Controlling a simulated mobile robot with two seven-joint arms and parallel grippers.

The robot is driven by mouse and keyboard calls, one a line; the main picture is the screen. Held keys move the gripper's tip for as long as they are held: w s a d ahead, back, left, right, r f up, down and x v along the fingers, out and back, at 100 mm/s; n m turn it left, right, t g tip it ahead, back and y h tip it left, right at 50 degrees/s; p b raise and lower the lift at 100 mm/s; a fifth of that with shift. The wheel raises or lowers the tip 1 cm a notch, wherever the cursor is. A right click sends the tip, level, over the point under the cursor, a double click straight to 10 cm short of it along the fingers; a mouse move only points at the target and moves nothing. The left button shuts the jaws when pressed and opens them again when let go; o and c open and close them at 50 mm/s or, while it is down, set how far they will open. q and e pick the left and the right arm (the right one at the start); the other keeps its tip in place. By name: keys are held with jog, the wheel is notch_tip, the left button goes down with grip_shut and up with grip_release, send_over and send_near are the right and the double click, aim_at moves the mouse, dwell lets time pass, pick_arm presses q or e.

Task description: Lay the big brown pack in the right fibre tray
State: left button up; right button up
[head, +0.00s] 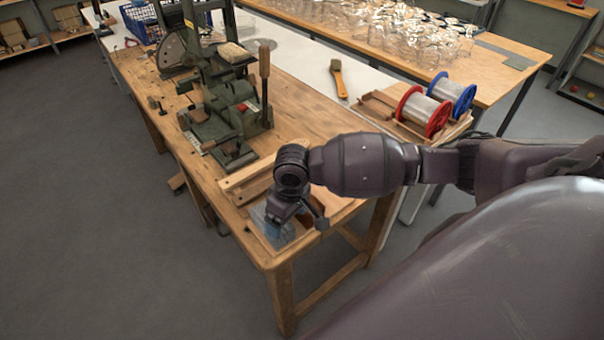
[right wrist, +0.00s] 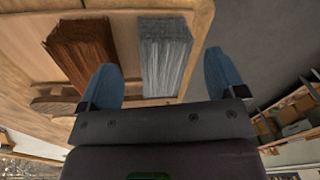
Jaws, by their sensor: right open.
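The brown pack (right wrist: 82,48) lies on a wooden surface in the right wrist view, left of a grey pack (right wrist: 167,55). In the head view a brown part (head: 318,198) shows beside my right gripper (head: 298,212), and a blue-grey patch shows to its left. My right gripper, also in the right wrist view (right wrist: 163,76), is open; its two blue fingers appear on either side of the grey pack, with the brown pack outside the left finger. I cannot tell whether they touch it. Wooden tray walls (head: 244,184) stand behind the gripper. Which tray is the right one is unclear. My left gripper is out of view.
A green machine (head: 225,110) with levers stands on the wooden bench behind the trays. A red spool (head: 424,114) and a blue spool (head: 455,90) sit at the right, near a yellow-handled brush (head: 339,80). Glass jars crowd the rear table. Floor is open left.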

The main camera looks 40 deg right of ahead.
jog(key=w+d+r, duration=0.1)
jog(key=d, duration=0.1)
jog(key=w+d+r+m, duration=0.1)
jog(key=w+d, duration=0.1)
jog(key=d, duration=0.1)
jog(key=w+d+r+m+h, duration=0.1)
jog(key=w+d+r, duration=0.1)
jog(key=shift+w+d, duration=0.2)
jog(key=shift+d, duration=0.15)
jog(key=shift+w+d+m, duration=0.15)
jog(key=shift+d+m, duration=0.15)
jog(key=shift+d, duration=0.1)
jog(key=shift+f+b, duration=0.3)
jog(key=shift+b, duration=0.15)
notch_tip(320, 180, down, 6)
jog(key=b, duration=0.5)
notch_tip(320, 180, down, 3)
jog(key=shift+r, duration=0.15)
jog(key=shift+f, duration=0.7)
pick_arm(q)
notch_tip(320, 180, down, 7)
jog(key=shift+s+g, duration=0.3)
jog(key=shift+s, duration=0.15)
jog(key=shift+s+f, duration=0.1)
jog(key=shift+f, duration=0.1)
